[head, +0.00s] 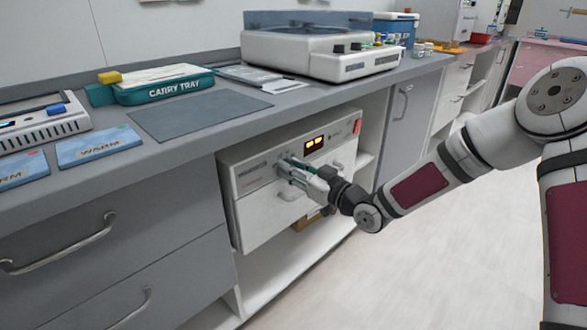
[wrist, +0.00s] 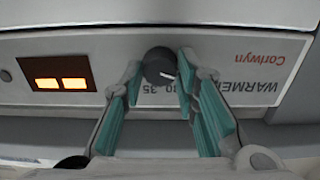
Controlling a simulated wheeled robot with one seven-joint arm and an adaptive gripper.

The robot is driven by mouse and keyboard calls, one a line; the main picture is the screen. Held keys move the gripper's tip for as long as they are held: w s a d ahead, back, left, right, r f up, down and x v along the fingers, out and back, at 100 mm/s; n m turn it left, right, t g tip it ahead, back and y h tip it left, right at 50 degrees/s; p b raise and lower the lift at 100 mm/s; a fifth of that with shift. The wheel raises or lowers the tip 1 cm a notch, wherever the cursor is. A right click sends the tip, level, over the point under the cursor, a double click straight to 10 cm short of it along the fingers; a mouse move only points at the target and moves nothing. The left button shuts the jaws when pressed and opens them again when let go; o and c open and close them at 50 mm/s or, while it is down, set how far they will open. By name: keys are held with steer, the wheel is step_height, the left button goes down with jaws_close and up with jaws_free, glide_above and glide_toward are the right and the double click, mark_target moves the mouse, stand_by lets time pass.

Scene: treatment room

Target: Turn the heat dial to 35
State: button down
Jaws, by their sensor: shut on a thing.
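The heat dial (wrist: 159,67) is a dark round knob with a pale pointer line, on the front panel of a white warmer (head: 250,172) below the counter. In the wrist view, which shows the panel upside down, the number 35 is printed beside the dial and another number, partly hidden, is next to it. The pointer line slants towards the lower right in that view; its exact setting cannot be told. My gripper (wrist: 158,82) has its teal-padded fingers on either side of the dial and is shut on it. In the head view my gripper (head: 287,171) covers the dial.
A lit orange display (wrist: 61,83) is on the panel; a red switch (head: 357,126) is at its right end. The counter above holds a carry tray (head: 165,85), a grey mat (head: 200,108) and a large white device (head: 320,60). Grey drawers (head: 110,230) stand left; the floor is clear.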

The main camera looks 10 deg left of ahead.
steer(key=shift+m+p, duration=0.3)
steer(key=shift+m, duration=0.1)
steer(key=m+p, duration=0.2)
steer(key=m, duration=0.2)
steer(key=shift+d+r, duration=0.1)
steer(key=m+p, duration=0.2)
steer(key=m, duration=0.2)
steer(key=shift+w, duration=0.15)
steer(key=m+p, duration=0.1)
steer(key=m, duration=0.4)
steer(key=shift+f, duration=0.2)
steer(key=shift+f+m, duration=0.1)
steer(key=shift+m, duration=1.8)
steer(key=c, duration=1.2)
jaws_free()
steer(key=shift+c, duration=0.2)
